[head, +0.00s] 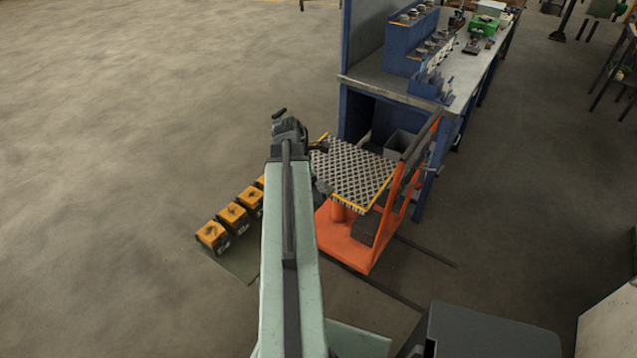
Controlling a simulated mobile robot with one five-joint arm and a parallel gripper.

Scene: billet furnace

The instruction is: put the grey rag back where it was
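I cannot make out a grey rag anywhere in the head view. My pale green arm reaches forward from the bottom of the picture, and its dark end (290,130) is beside the left edge of an orange lift cart's patterned platform (358,173). My gripper's fingers are hidden or too small to tell apart, so I cannot see whether it is open or shut or holds anything. The platform's visible part is bare; my arm covers part of its left side.
A row of orange-and-black boxes (235,217) stands on a thin floor mat (240,267) left of my arm. A blue workbench (375,85) with racks and a green box (484,25) stands behind the cart (345,248). The floor at left is clear.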

